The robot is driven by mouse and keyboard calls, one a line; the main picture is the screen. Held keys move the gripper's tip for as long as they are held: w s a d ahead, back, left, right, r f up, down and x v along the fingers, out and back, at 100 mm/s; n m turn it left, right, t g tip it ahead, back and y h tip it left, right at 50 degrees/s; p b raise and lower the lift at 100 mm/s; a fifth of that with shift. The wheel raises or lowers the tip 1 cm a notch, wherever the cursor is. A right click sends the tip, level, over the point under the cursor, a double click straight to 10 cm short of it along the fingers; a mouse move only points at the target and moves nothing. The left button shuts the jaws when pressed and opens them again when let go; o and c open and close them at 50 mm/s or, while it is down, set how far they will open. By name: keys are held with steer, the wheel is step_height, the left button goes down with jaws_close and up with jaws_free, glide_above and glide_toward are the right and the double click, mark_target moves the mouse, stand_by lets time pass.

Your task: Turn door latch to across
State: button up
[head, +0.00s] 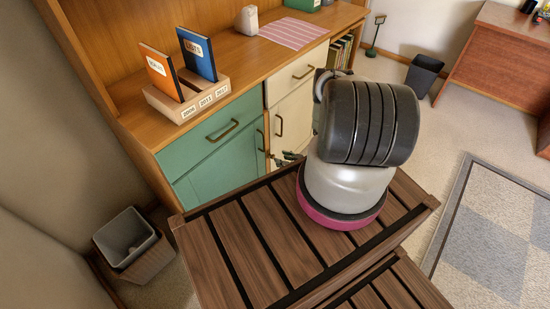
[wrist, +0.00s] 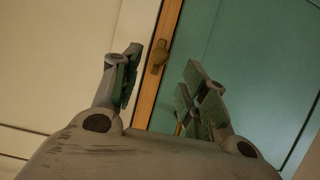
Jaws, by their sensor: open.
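The door latch (wrist: 158,56) is a small brown-bronze piece on the wooden strip (wrist: 171,20) between a cream door (wrist: 60,60) and a green door (wrist: 245,50). Its long side looks to run along the strip, not across it. In the wrist view my gripper (wrist: 163,66) is open, with one finger on each side of the strip. The latch shows in the gap between the fingertips, and nothing is held. Whether a finger touches anything there is unclear. In the head view my gripper (head: 286,158) shows small, partly behind my arm, in front of the cabinet; I cannot make out the latch there.
The cabinet has a green door (head: 222,160) and a cream door (head: 291,117), each with a handle, under drawers. Books in a wooden holder (head: 188,98) stand on its top. A grey bin (head: 125,237) is at left, a dark bin (head: 423,75) at back right.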

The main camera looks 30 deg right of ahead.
mark_target(274, 157)
steer(key=x, duration=0.5)
steer(key=shift+w+a+f, duration=0.1)
steer(key=shift+w+f, duration=0.1)
steer(key=shift+w, duration=0.1)
jaws_close()
